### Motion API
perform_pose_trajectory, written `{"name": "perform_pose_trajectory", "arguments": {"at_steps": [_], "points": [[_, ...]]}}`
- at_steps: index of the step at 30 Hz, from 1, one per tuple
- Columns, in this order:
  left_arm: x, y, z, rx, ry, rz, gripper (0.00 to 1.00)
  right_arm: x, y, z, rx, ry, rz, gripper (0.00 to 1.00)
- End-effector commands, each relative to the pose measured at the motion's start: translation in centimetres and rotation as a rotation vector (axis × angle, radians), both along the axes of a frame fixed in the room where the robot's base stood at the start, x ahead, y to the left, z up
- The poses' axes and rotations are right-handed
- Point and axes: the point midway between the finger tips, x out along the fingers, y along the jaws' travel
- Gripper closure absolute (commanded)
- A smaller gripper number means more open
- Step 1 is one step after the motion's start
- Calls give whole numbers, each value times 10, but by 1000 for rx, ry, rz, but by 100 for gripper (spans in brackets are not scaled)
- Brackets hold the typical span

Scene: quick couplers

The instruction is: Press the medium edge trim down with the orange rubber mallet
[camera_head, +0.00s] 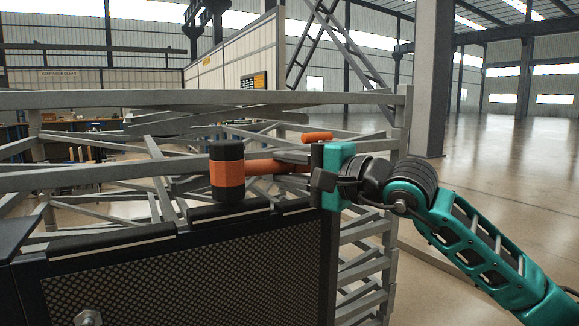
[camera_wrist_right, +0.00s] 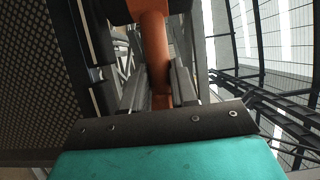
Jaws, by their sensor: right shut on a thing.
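The orange rubber mallet has a black head with an orange band (camera_head: 227,174) and an orange handle (camera_head: 272,167). My right gripper (camera_head: 316,165) is shut on the handle, which lies level; in the right wrist view the handle (camera_wrist_right: 154,45) runs between the fingers. The mallet head is upright over the medium edge trim (camera_head: 215,212), the middle black strip along the panel's top edge. The head hides part of that trim; I cannot tell whether they touch. The left gripper is not in view.
A dark perforated panel (camera_head: 200,270) stands in front. A longer black trim (camera_head: 112,239) lies on its edge at left, a shorter one (camera_head: 295,204) at right, near my gripper. Grey metal racks (camera_head: 372,240) stand close behind. Open floor (camera_head: 490,170) lies to the right.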

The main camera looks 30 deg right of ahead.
Motion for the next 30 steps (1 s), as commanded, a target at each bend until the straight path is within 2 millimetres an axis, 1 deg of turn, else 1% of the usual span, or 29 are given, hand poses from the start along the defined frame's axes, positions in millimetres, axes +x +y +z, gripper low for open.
{"name": "perform_pose_trajectory", "arguments": {"at_steps": [30], "points": [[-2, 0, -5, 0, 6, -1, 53, 0, 0, -15, 0, -1, 0, 100]]}}
